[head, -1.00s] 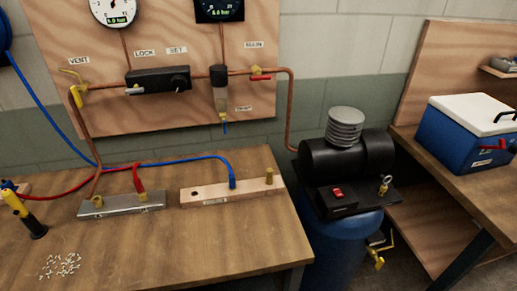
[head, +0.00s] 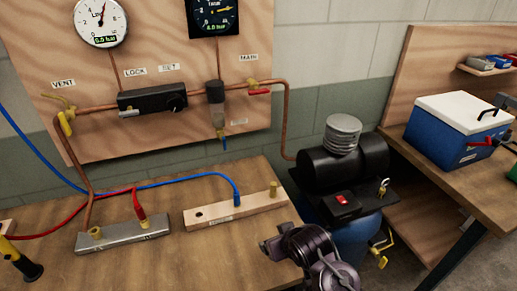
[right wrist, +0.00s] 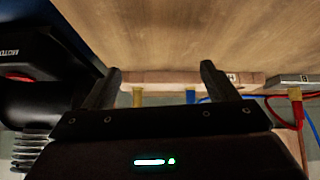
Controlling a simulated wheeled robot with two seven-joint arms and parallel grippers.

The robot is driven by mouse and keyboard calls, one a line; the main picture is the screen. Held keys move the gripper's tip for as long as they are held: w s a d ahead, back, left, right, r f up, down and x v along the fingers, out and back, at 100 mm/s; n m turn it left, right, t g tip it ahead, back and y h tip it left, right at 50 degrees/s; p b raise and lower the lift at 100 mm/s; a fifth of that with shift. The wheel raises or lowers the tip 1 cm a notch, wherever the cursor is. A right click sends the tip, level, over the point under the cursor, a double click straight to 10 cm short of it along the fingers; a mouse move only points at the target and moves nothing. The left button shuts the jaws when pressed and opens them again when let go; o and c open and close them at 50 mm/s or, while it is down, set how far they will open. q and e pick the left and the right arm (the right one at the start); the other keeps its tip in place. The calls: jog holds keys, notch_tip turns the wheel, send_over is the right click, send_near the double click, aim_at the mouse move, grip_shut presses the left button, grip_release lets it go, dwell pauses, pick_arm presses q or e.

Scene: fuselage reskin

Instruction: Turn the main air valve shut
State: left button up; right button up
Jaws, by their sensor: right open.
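The main valve (head: 252,84) sits on the copper pipe at the right of the wooden wall panel, under a label reading MAIN. Its red lever (head: 260,92) lies roughly along the pipe. My right gripper (head: 266,246) is low in front of the bench's right end, well below and apart from the valve. In the right wrist view my right gripper (right wrist: 158,82) is open, with nothing between its fingers. The valve is not seen in that view. My left gripper is not in view.
A black compressor (head: 340,165) on a blue tank stands right of the bench, near my right arm. A wooden block (head: 235,210) and a metal manifold (head: 125,234) with hoses lie on the bench. A blue cooler (head: 455,140) sits on the right table.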

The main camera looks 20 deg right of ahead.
jog(key=w+d+r+t, duration=0.1)
jog(key=w+r+t, duration=0.1)
jog(key=w+r, duration=0.4)
jog(key=w+r+t, duration=0.3)
jog(key=w+r, duration=0.1)
jog(key=w, duration=0.4)
jog(key=m+t, duration=0.1)
jog(key=t, duration=0.4)
send_near(260, 92)
jog(key=w, duration=0.4)
jog(key=w+p, duration=0.2)
jog(key=w, duration=0.5)
jog(key=shift+a+p, duration=0.1)
jog(key=shift+p, duration=0.3)
jog(key=shift+f, duration=0.1)
jog(key=c, duration=1)
